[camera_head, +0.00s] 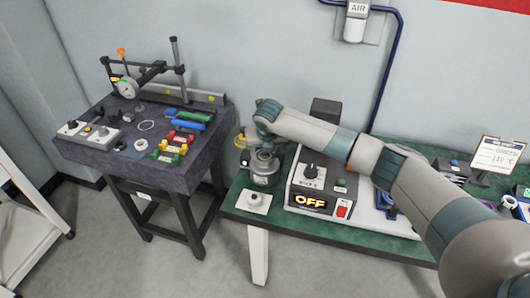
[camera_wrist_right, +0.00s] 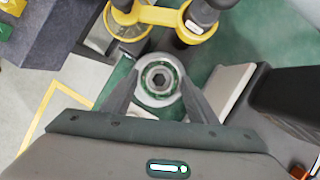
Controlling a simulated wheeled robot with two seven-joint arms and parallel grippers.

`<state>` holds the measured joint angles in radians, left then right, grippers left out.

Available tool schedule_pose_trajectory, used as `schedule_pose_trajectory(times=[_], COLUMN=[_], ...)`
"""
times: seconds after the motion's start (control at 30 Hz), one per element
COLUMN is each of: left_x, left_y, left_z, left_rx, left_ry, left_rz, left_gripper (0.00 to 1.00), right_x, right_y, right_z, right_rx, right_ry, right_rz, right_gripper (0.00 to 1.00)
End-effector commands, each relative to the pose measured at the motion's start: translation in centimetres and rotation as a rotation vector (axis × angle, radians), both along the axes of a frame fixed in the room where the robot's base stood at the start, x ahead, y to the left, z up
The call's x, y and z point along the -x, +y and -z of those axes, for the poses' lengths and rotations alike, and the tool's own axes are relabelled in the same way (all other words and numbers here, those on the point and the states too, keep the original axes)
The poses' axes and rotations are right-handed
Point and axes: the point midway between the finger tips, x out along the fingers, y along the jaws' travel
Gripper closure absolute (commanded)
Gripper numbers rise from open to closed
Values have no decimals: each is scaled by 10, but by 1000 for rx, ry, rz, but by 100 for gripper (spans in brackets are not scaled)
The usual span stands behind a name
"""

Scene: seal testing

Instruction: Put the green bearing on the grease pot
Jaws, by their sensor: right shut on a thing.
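My right gripper (camera_wrist_right: 160,88) is shut on the green bearing (camera_wrist_right: 158,82), a metal ring with a green band, seen face-on between its two fingers in the right wrist view. In the head view the right arm reaches left across the green bench, and its gripper (camera_head: 265,138) is above a round grey metal pot-like object (camera_head: 263,168) at the bench's left end. I cannot tell for certain that this is the grease pot, or whether the bearing touches it. The bearing is hidden in the head view. My left gripper is not in view.
A control box (camera_head: 322,186) reading OFF stands right of the pot-like object. A white plate with a knob (camera_head: 254,201) lies in front. Yellow fittings (camera_wrist_right: 160,16) are close by the bearing. A dark table (camera_head: 190,182) with gauges and coloured parts stands left, across a gap.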

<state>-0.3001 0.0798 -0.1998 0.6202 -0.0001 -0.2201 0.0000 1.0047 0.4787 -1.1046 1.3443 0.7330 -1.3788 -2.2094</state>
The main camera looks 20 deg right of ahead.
Motion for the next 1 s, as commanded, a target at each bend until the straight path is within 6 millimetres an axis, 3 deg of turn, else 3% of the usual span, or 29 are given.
schedule_pose_trajectory(times=[1.0], left_x=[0], left_y=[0], left_z=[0], left_rx=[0], left_ry=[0], left_rz=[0], left_gripper=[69], right_x=[0], right_y=[0], right_z=[10], right_rx=[0], right_ry=[0], right_rz=[0], right_gripper=[78])
